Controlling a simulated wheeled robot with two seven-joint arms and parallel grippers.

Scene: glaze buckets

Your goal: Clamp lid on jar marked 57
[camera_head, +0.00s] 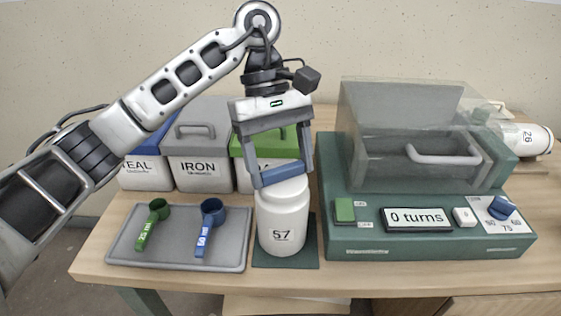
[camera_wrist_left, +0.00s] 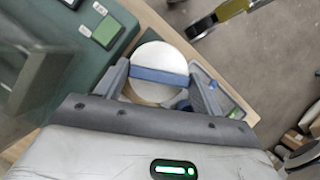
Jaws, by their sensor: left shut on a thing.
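The white jar marked 57 (camera_head: 283,222) stands upright on a dark green mat (camera_head: 312,258) at the table's front middle. A blue bar (camera_head: 283,174) lies across its white top; the wrist view shows this bar (camera_wrist_left: 160,76) over a round white top (camera_wrist_left: 160,54). My left gripper (camera_head: 281,178) comes down from above, with a finger at each end of the bar, shut on it. In the wrist view I cannot tell whether the white disc is a separate lid. My right gripper is not in view.
A grey tray (camera_head: 180,258) with a green scoop (camera_head: 150,222) and a blue scoop (camera_head: 207,220) lies left. Bins, including one marked IRON (camera_head: 202,165), stand behind. A green machine (camera_head: 430,238) reading "0 turns" with a clear hood (camera_head: 400,125) stands right. Another jar (camera_head: 528,138) lies beyond it.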

